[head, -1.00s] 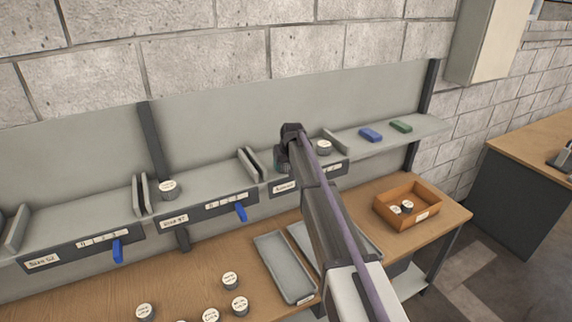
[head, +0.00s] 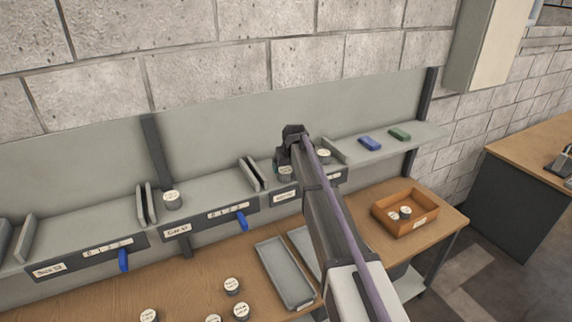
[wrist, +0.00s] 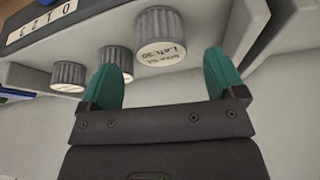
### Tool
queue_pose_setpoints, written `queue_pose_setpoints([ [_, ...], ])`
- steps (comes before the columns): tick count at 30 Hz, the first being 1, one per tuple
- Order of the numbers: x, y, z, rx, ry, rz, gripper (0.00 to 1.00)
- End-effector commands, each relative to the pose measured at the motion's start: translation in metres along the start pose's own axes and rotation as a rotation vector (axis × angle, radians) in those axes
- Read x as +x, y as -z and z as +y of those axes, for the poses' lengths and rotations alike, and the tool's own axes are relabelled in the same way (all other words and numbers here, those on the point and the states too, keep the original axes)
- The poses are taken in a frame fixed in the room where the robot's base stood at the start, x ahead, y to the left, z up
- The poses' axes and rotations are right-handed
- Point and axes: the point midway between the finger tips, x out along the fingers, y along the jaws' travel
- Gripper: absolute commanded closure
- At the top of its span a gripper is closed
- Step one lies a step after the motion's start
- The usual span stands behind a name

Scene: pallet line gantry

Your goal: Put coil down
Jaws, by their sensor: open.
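In the wrist view a ribbed grey coil with a white labelled face (wrist: 160,45) stands just beyond the teal fingers of my gripper (wrist: 162,72). The fingers are spread wide, with clear space between them and nothing gripped. In the head view my gripper (head: 283,160) is over the shelf's middle-right bay, partly hidden by my arm. A coil (head: 286,172) sits there on the shelf right by the fingers. Another coil (head: 323,156) stands to its right. The wrist view shows two more coils (wrist: 115,63) (wrist: 68,75) in a row with the near one.
The grey shelf (head: 100,222) has upright dividers (head: 252,174) and blue tabs (head: 243,221) on its front. Blue and green blocks (head: 370,143) lie at its right. Below, the bench holds grey trays (head: 283,272), a wooden box (head: 408,222) with coils, and several loose coils.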

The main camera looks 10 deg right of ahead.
Motion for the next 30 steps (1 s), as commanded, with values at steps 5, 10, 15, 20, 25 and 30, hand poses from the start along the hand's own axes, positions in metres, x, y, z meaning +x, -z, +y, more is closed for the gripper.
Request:
queue_pose_setpoints([
  [5, -0.025, -0.06, -0.001, 0.001, 0.0, 0.0, 0.11],
  [10, -0.041, -0.1, -0.001, 0.001, 0.0, 0.0, 0.11],
  [15, -0.046, -0.112, 0.0, 0.0, 0.0, 0.0, 0.11],
  [20, -0.059, -0.15, -0.012, 0.014, 0.003, -0.044, 0.11],
  [25, -0.111, -0.296, -0.051, 0.085, -0.005, -0.235, 0.11],
  [30, -0.147, -0.389, -0.071, 0.143, -0.029, -0.377, 0.11],
])
